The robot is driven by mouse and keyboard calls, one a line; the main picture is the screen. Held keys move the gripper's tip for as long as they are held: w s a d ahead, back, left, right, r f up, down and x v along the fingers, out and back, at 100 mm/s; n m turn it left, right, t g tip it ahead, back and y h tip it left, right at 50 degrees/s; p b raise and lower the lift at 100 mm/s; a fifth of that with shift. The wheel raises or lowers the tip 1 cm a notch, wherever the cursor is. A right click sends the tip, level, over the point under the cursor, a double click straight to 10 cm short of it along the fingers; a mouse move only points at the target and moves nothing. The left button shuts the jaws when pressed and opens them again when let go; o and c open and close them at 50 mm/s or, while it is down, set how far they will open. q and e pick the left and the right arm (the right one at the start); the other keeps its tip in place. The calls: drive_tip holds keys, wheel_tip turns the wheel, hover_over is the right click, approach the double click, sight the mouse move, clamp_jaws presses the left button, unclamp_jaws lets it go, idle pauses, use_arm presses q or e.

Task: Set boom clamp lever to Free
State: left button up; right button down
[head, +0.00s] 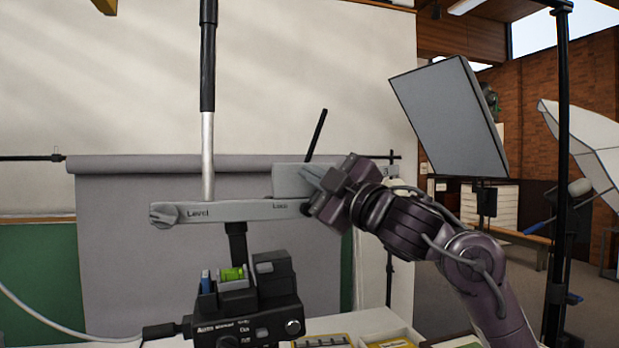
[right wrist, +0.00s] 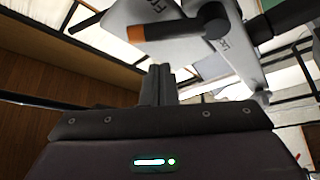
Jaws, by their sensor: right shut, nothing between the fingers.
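A grey boom clamp bracket (head: 240,209) spans the middle of the head view, with a knob labelled "Level" at its left and a partly hidden label further right. A grey block (head: 290,180) sits above its right end. In the right wrist view, a dark lever with an orange-brown grip (right wrist: 165,32) crosses a pale lettered plate (right wrist: 232,50). My right gripper (head: 314,190) is shut and empty, in front of the block's right part; its fingers (right wrist: 158,84) show below the lever grip. I cannot tell whether they touch it. My left gripper is out of view.
A black-and-silver pole (head: 208,100) rises behind the bracket. A black control box with a green level vial (head: 232,274) stands below. A thin black rod (head: 317,135) slants up near my gripper. A grey panel (head: 450,117) and black stand (head: 562,150) are at right.

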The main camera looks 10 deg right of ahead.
use_arm(q)
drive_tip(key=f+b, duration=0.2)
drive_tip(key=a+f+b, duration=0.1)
drive_tip(key=b, duration=0.1)
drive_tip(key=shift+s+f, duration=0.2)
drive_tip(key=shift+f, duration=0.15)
use_arm(e)
drive_tip(key=v, duration=0.9)
drive_tip(key=shift+s, duration=0.6)
drive_tip(key=shift+a+r, duration=0.1)
drive_tip(key=shift+a, duration=0.1)
